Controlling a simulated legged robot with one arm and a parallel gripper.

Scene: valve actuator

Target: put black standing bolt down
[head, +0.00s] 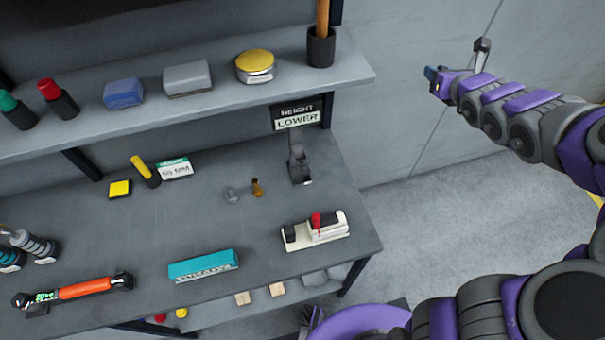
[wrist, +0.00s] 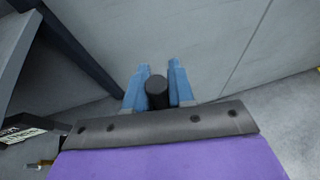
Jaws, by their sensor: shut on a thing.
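My gripper (wrist: 160,72) has blue fingers and is shut on a black cylindrical thing, the black bolt (wrist: 157,93), in the wrist view. Only its round dark end shows clearly between the fingers; the rest is hidden. In the head view my gripper (head: 432,76) is at the upper right, off to the right of the workbench and raised in front of the grey wall. The bolt cannot be made out in that view.
The grey workbench (head: 110,222) has free room in its middle. On it are a teal box (head: 203,267), a white device with a red knob (head: 316,229), an orange-handled tool (head: 85,288) and a "HEIGHT LOWER" sign (head: 296,117). A shelf (head: 210,100) with several items hangs above.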

